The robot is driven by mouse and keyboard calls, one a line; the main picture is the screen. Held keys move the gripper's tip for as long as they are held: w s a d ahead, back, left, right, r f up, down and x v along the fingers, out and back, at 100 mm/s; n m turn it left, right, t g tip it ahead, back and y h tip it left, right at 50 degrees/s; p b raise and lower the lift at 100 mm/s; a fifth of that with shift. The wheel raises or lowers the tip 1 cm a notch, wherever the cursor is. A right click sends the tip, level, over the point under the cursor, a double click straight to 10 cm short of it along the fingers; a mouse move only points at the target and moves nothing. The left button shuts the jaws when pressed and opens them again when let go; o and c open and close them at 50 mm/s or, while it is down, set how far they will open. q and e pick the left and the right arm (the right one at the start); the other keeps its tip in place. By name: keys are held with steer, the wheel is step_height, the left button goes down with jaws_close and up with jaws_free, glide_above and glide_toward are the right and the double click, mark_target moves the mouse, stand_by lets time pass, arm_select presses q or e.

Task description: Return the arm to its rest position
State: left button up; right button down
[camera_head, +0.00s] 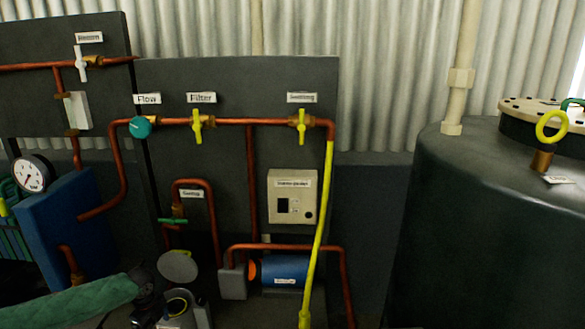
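My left arm (75,303), in a green sleeve, comes in from the lower left. It ends in a dark wrist (146,290) at the bottom edge, left of centre. Dark and grey parts crowd around the wrist there, so I cannot make out the fingers or whether they are open or shut. I cannot tell whether the wrist touches anything. My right arm and gripper are not in view.
Behind stands a dark panel (225,85) with copper pipes, yellow valve handles (197,126) and a switch box (293,196). A blue motor (285,270) and a yellow pipe (318,235) are right of the wrist. A large dark tank (480,220) fills the right.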

arm_select(q)
steer(key=w+d+r+n+t+y, duration=0.4)
steer(key=d+r+n, duration=0.5)
steer(key=r, duration=0.7)
steer(key=s+d+r+n+t+h+p, duration=0.15)
steer(key=s+d+r, duration=0.25)
steer(key=d, duration=0.5)
steer(key=s+d+r+n+t+h, duration=0.1)
steer(key=s+d+r+t+h, duration=0.2)
steer(key=d, duration=0.6)
steer(key=s+d+f+n+g+p, duration=0.1)
steer(key=s+f, duration=0.5)
steer(key=s, duration=0.7)
steer(key=s+d+f+n+g+h+p, duration=0.1)
steer(key=s+f+n+g, duration=0.2)
steer(key=s, duration=1)
steer(key=s+f+n+g+p, duration=0.1)
steer(key=s+f+n+g, duration=0.1)
steer(key=s+f, duration=0.7)
steer(key=s+n, duration=0.1)
steer(key=s, duration=0.3)
steer(key=shift+d+f, duration=0.3)
steer(key=shift+d, duration=0.1)
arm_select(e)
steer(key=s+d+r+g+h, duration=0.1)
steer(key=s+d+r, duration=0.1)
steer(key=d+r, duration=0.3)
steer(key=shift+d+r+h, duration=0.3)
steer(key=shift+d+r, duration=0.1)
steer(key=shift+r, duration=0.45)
